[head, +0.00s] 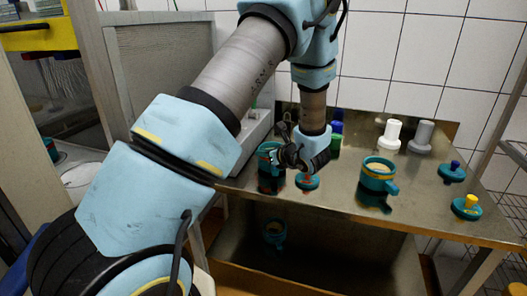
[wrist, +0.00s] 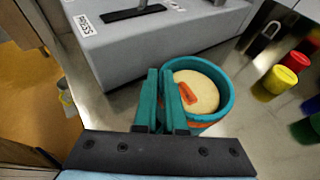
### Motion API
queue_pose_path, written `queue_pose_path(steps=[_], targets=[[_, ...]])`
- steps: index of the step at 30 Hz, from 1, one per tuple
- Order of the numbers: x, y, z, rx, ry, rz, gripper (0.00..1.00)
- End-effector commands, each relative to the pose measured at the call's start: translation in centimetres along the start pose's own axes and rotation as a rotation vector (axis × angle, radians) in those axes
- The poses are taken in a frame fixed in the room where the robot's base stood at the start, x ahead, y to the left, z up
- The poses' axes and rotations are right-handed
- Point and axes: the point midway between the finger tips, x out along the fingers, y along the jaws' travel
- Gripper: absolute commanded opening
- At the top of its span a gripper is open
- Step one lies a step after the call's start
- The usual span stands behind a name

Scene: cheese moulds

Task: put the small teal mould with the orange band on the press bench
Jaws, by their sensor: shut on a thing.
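The small teal mould with the orange band (wrist: 227,102) is in the wrist view, filled with pale cheese that carries an orange tag. My gripper (wrist: 162,95) is shut on the mould's near side, probably its handle, which the fingers hide. In the head view the mould (head: 264,166) is upright at the left end of the metal press bench (head: 335,205), beside the grey press, partly hidden by my gripper (head: 279,157). I cannot tell whether its base touches the bench.
The grey press (wrist: 150,40) stands close behind the mould. Another teal mould (head: 378,180) stands right on the bench. Teal lids (head: 307,182) lie nearby, with white (head: 390,134) and grey (head: 421,137) pieces behind.

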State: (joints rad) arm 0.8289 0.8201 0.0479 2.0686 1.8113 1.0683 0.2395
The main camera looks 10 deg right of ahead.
Motion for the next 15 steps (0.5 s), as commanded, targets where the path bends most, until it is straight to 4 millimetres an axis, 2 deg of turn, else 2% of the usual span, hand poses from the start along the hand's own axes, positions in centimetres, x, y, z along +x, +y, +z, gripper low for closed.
queue_pose_path(steps=[11, 12, 15], targets=[[0.2, -0.02, -0.36, -0.002, -0.002, 0.0, 0.0], [0.14, 0.0, -0.26, -0.001, -0.001, 0.0, 0.12], [0.12, 0.0, -0.24, -0.001, -0.001, 0.0, 0.23]])
